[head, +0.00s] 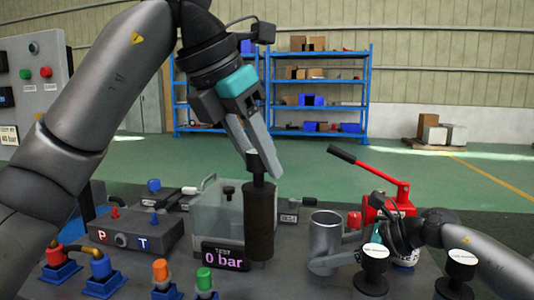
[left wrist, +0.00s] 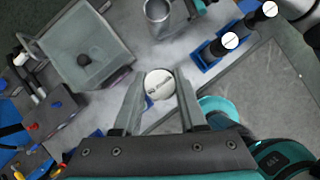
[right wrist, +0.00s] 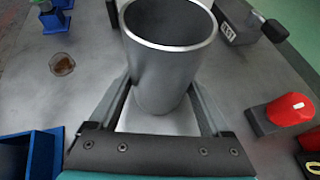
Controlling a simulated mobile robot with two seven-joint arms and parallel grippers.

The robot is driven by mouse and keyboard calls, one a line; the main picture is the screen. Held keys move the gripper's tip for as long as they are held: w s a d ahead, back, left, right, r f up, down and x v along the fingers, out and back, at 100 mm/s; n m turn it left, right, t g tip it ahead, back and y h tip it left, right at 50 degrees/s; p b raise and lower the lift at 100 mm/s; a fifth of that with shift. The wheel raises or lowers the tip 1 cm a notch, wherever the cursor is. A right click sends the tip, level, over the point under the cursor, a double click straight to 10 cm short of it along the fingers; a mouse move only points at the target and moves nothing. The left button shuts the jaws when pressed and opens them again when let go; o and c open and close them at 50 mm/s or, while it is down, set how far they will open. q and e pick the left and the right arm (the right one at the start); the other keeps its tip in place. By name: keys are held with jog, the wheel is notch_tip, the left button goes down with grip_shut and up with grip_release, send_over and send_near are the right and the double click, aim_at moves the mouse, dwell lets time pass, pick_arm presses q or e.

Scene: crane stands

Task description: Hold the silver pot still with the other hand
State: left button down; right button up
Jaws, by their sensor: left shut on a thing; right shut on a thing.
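The silver pot (head: 326,236) is an open metal cylinder standing upright on the grey bench, right of centre. My right gripper (head: 352,246) is shut on it from the right. In the right wrist view the pot (right wrist: 168,60) sits between the two fingers, with its open rim facing the camera; it looks empty. My left gripper (head: 262,160) is shut on the black top knob of a dark cylinder (head: 260,222), which hangs upright in front of the clear tank. In the left wrist view the cylinder's white round cap (left wrist: 160,84) shows between the fingers. The pot also appears there (left wrist: 157,12).
The clear tank (head: 205,210) and a "0 bar" display (head: 222,257) are left of the pot. A red-handled pump (head: 385,195) stands behind my right arm. Two black knobs with white caps (head: 372,252) (head: 456,258) are at the front right. A P/T block (head: 125,236) is at left.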

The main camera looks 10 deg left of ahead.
jog(key=o, duration=1.1)
